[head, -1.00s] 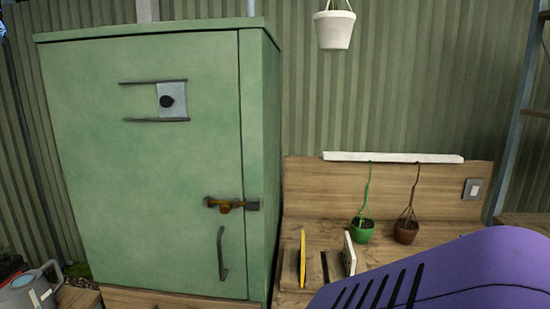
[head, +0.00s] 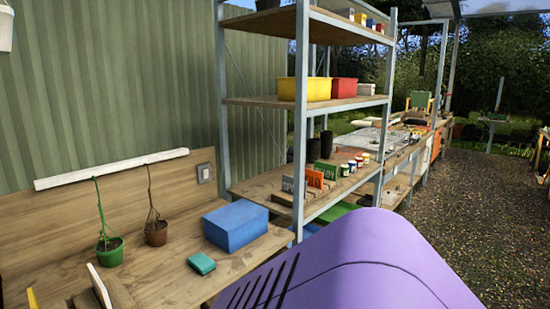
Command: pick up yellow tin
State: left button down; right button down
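No item stands out clearly as the yellow tin. A larger yellow bin (head: 318,89) stands on the middle shelf. Neither of my grippers is in view.
The metal shelf unit (head: 301,120) stands beyond the wooden bench (head: 165,285). A red bin (head: 344,91) is beside the yellow bin. Gravel floor (head: 480,215) lies open at right.

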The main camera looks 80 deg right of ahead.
aim_at(366, 157)
jog(key=z, duration=3.25)
